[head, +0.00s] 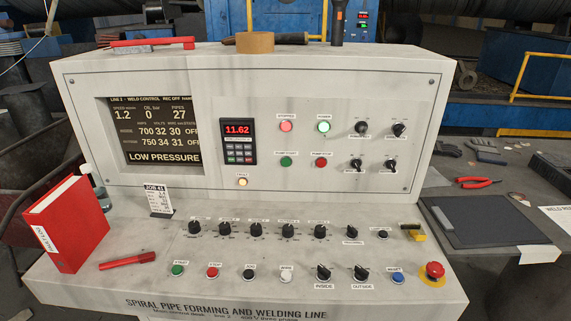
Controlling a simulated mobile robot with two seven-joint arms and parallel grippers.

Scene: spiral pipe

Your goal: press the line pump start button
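The pump start button (286,161) is a round green button on the upright panel, under a small label that seems to read PUMP START. A red button (321,162), with a label like PUMP STOP, sits just right of it. The screen (155,130) reads LOW PRESSURE, with oil at 0 bar. Neither of my grippers is in view.
The sloped desk holds knobs, a green start button (177,270), a red stop button (212,272) and a red emergency knob (435,270). The area before the pump button is clear.

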